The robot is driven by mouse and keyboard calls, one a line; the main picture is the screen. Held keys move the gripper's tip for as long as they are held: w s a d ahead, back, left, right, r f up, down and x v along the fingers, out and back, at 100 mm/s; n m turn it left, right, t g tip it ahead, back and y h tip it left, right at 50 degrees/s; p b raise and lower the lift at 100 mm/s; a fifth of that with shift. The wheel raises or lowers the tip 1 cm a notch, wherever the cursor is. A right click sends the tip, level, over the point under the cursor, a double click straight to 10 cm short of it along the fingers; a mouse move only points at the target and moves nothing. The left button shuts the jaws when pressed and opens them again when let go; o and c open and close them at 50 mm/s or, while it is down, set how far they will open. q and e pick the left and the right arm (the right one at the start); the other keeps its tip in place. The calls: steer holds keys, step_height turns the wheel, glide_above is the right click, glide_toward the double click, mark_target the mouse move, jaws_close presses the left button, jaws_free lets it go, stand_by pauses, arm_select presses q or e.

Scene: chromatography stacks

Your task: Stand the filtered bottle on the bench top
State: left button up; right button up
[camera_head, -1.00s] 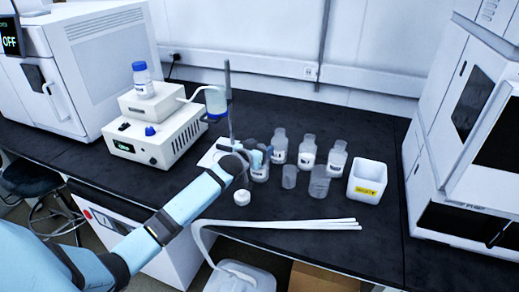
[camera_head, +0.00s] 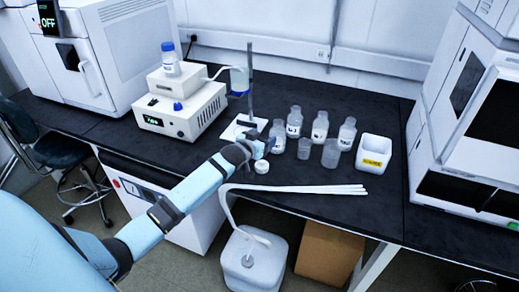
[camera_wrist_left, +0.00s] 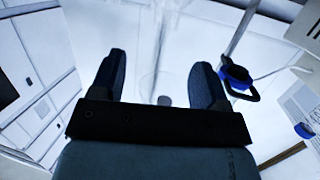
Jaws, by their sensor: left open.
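A clear bottle with a white label (camera_head: 278,137) stands upright on the black bench top (camera_head: 345,205), beside the white base of the rod stand. I take it for the filtered bottle, but its label is too small to read. My left gripper (camera_head: 262,148) is just to its left and nearer the bench's front edge. In the left wrist view the gripper (camera_wrist_left: 160,85) has its fingers wide apart, with a faint clear shape (camera_wrist_left: 165,60) beyond and between them; I cannot tell what it is. My right gripper is not in view.
Several labelled bottles (camera_head: 320,127) and two clear beakers (camera_head: 330,154) stand close on the right, by a white bin (camera_head: 373,151). The rod stand (camera_head: 251,85) rises behind.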

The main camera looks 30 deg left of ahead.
arm_select(q)
steer(key=shift+m+g+h, duration=0.5)
steer(key=shift+g+h, duration=0.1)
steer(key=shift+g, duration=0.1)
steer(key=s+d+f, duration=0.3)
steer(key=s+f, duration=0.1)
steer(key=s+d+f, duration=0.4)
steer(key=s+d+f+g, duration=0.1)
steer(key=s+d+f, duration=0.1)
steer(key=s+d, duration=0.3)
steer(key=s+d+f+m+g+h, duration=0.1)
steer(key=s+d, duration=0.4)
steer(key=s, duration=0.8)
steer(key=s+d+f+g+h, duration=0.1)
steer(key=s+d+f, duration=0.2)
steer(key=s+d, duration=0.3)
steer(key=s, duration=0.4)
steer(key=shift+f+m+g, duration=0.25)
steer(key=shift+m+g, duration=0.05)
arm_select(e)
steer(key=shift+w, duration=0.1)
arm_select(q)
steer(key=shift+d, duration=0.1)
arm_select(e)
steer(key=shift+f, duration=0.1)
arm_select(q)
steer(key=shift+r, duration=0.1)
